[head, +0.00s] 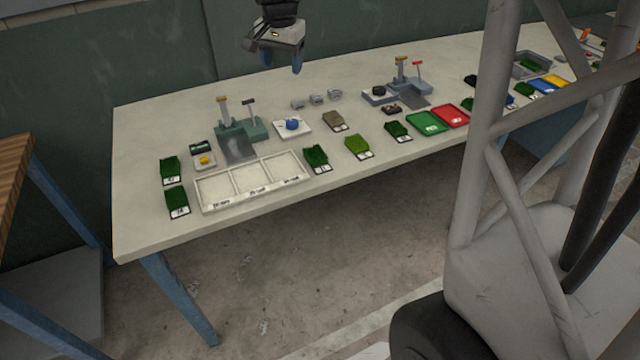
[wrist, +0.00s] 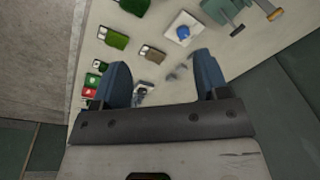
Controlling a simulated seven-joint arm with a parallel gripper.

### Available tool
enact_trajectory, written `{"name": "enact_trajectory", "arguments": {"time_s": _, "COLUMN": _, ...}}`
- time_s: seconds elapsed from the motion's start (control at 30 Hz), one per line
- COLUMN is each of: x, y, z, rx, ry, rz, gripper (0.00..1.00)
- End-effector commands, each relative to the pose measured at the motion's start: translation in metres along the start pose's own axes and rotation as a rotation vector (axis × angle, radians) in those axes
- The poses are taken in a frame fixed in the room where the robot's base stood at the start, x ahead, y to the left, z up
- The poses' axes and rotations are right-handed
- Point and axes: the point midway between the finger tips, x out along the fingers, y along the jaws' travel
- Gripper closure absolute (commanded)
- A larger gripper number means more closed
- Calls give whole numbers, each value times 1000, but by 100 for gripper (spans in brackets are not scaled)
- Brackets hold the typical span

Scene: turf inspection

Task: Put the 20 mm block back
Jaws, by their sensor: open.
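Three small grey blocks stand in a row near the back of the bench in the head view: a left one (head: 298,103), a middle one (head: 317,98) and a right one (head: 335,95). Their markings are too small to read, so I cannot tell which is the 20 mm block. My gripper (head: 284,66) is above the bench's back edge, up and left of the blocks, and apart from them. In the wrist view, my gripper (wrist: 161,62) has its two blue fingers spread with nothing held between them. Small grey shapes (wrist: 178,73) show beyond the fingers.
A white plate with a blue item (head: 292,125) lies in front of the blocks. A green-based gauge stand (head: 240,131) is left, a grey one (head: 403,82) right. A three-part white tray (head: 252,207) and several turf samples (head: 358,147) line the front. Bare bench lies at far left.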

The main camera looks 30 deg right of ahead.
Motion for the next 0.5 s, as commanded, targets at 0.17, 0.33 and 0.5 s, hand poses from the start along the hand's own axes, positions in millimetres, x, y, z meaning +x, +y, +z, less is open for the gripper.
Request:
{"name": "enact_trajectory", "arguments": {"time_s": 0.17, "x": -16, "y": 25, "z": 47, "rx": -106, "ry": 14, "rz": -12, "gripper": 32}}
{"name": "enact_trajectory", "arguments": {"time_s": 0.33, "x": -24, "y": 50, "z": 90, "rx": -207, "ry": 26, "rz": -21, "gripper": 32}}
{"name": "enact_trajectory", "arguments": {"time_s": 0.5, "x": -28, "y": 75, "z": 131, "rx": -310, "ry": 39, "rz": -29, "gripper": 32}}
